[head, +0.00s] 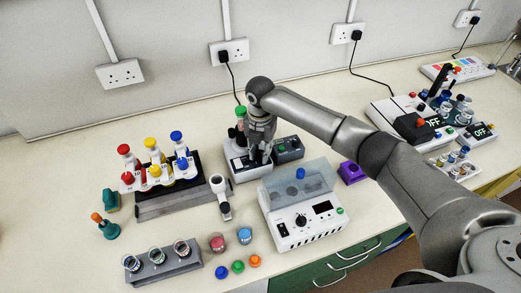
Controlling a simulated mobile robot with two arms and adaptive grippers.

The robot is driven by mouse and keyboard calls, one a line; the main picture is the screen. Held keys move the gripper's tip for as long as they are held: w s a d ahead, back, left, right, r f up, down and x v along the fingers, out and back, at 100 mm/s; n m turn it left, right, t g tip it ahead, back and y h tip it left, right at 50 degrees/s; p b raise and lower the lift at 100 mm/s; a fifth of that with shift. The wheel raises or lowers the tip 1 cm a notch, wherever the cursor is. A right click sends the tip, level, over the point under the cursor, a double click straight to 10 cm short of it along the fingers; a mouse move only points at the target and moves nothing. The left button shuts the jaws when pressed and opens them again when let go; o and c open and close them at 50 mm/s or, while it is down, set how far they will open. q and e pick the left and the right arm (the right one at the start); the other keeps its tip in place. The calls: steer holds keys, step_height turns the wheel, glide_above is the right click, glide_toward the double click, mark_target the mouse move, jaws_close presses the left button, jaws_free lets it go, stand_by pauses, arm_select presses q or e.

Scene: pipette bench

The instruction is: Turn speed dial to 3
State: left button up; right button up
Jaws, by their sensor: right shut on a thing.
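My right gripper (259,157) reaches down from the right onto a small white and dark grey bench device (241,171). It is shut on what looks like the device's speed dial, which its fingers hide, so the dial's setting cannot be read. A green-capped item (240,112) shows at the back of this device, partly behind the gripper. A dark grey box with knobs (289,148) sits against the device's right side. My left gripper is not in view.
A purple block (351,172) lies right.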

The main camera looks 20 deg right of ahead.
steer(key=o, duration=1.1)
